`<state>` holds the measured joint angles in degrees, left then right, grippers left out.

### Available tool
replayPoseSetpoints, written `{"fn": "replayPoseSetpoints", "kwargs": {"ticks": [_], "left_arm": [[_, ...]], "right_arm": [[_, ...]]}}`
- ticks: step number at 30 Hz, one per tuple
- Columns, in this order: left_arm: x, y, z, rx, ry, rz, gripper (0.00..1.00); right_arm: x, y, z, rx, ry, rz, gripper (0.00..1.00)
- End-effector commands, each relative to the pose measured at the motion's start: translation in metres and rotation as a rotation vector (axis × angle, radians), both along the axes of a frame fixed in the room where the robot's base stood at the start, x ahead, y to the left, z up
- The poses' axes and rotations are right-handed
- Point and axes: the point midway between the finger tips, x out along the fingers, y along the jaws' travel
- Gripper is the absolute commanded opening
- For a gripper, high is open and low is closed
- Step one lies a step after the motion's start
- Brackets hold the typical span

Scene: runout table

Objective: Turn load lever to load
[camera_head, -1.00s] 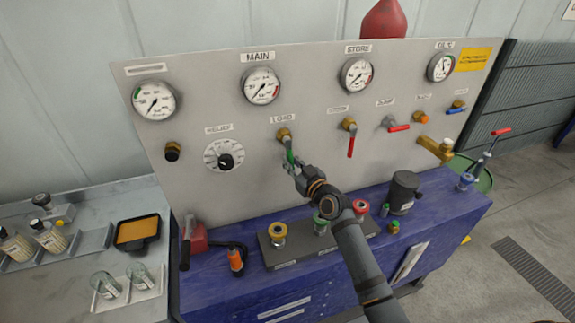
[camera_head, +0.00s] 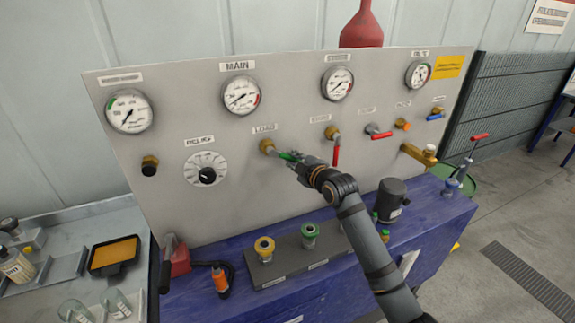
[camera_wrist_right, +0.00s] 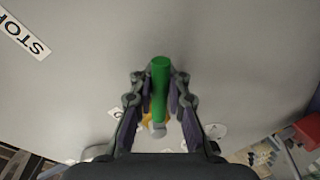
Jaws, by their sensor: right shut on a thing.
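The load lever has a green handle (camera_head: 287,155) on a brass valve (camera_head: 267,146) under the LOAD label on the grey panel. The handle points right and slightly down in the head view. My right gripper (camera_head: 294,161) is shut on the handle near its outer end. In the right wrist view the green handle (camera_wrist_right: 160,78) lies between the two fingers of my right gripper (camera_wrist_right: 159,97), with its tip sticking out past them. The fingers hide part of the handle in the head view. My left gripper is not in view.
To the right, a red-handled lever (camera_head: 336,156) hangs down close to my right gripper. Gauges line the panel (camera_head: 225,130) above, and a dial (camera_head: 206,169) sits to the left. Below, the blue bench (camera_head: 205,300) holds a grey fitting block (camera_head: 285,262) and a dark cylinder (camera_head: 391,200).

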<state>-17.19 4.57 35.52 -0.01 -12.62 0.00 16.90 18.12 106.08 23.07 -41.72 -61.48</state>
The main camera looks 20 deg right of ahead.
Motion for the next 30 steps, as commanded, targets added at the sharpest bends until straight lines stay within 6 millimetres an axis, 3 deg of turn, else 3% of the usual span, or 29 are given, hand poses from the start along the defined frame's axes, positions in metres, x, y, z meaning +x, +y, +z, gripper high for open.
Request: {"fn": "replayPoseSetpoints", "kwargs": {"ticks": [15, 30], "left_arm": [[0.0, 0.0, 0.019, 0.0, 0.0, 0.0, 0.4], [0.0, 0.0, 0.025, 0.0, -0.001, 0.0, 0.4]], "right_arm": [[0.0, -0.01, 0.026, -0.405, -0.001, 0.003, 0.0], [0.0, -0.01, 0.034, -0.534, -0.005, 0.004, 0.0]]}}
